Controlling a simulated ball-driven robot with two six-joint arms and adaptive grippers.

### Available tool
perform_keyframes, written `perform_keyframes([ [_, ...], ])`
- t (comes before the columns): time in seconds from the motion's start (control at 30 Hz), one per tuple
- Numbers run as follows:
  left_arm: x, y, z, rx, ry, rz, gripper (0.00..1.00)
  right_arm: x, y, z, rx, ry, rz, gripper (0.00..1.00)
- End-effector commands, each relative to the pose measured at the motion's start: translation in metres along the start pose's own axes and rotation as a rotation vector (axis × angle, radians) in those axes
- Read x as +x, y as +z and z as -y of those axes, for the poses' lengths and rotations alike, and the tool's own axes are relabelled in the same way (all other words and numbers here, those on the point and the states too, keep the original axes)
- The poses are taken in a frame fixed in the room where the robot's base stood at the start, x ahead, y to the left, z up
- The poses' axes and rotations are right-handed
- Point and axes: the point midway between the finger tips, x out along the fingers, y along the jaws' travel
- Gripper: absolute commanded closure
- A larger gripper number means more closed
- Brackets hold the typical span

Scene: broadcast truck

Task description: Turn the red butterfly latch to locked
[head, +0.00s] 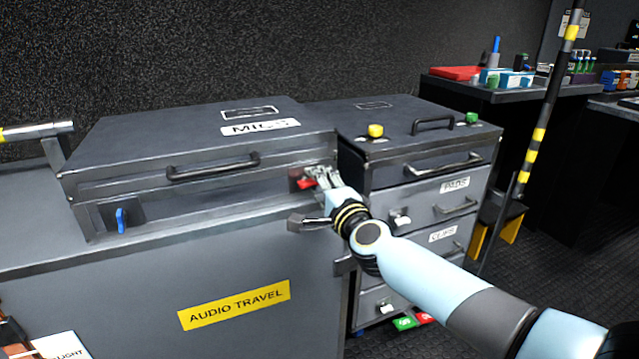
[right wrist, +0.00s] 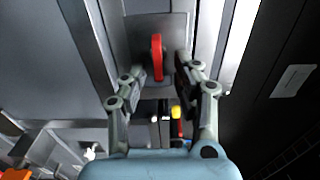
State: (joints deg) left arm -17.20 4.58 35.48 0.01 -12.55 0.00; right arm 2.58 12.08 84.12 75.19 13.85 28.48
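The red butterfly latch (head: 305,184) is on the front of the grey MICS case (head: 215,185), near its right end. In the right wrist view the red latch (right wrist: 157,57) stands as a narrow upright wing on a dark plate. My right gripper (head: 322,177) is at the latch and partly covers it in the head view. In the right wrist view the right gripper (right wrist: 158,75) is open, one finger on each side of the latch. Gaps seem to show on both sides; I cannot tell whether either finger touches. My left gripper is not in view.
A blue latch (head: 121,221) is at the case's left end. A metal handle (head: 310,222) sticks out below my right gripper. A drawer unit (head: 425,170) stands close on the right, with a yellow knob (head: 375,130) on top. A striped pole (head: 545,120) stands farther right.

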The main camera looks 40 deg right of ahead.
Motion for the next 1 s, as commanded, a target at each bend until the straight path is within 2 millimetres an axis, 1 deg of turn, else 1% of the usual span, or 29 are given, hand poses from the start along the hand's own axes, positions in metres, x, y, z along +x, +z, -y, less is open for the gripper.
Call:
perform_keyframes([
  [0.07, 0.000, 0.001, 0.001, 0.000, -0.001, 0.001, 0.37, -0.004, 0.000, -0.001, 0.000, 0.002, 0.000, 0.69],
  [0.17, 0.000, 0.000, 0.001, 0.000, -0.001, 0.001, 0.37, -0.016, 0.000, -0.002, 0.001, 0.003, 0.001, 0.69],
  [0.27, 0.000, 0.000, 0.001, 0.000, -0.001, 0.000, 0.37, -0.036, 0.000, -0.002, 0.001, 0.004, 0.001, 0.69],
  [0.4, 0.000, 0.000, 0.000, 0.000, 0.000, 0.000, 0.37, -0.069, 0.000, -0.002, 0.001, 0.004, 0.001, 0.69],
  [0.5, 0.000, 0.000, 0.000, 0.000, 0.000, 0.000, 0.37, -0.089, 0.000, -0.001, 0.000, 0.003, 0.000, 0.69],
  [0.6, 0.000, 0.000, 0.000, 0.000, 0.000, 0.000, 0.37, -0.105, 0.000, -0.001, -0.001, 0.001, 0.000, 0.69],
  [0.7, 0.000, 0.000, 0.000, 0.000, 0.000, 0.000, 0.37, -0.114, 0.000, 0.000, 0.001, 0.000, 0.000, 0.69],
  [0.8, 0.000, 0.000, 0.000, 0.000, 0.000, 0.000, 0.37, -0.119, 0.000, 0.000, 0.000, -0.001, 0.000, 0.69],
  [1.0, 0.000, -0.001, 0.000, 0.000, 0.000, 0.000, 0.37, -0.119, 0.000, 0.000, 0.000, -0.001, 0.000, 0.69],
])
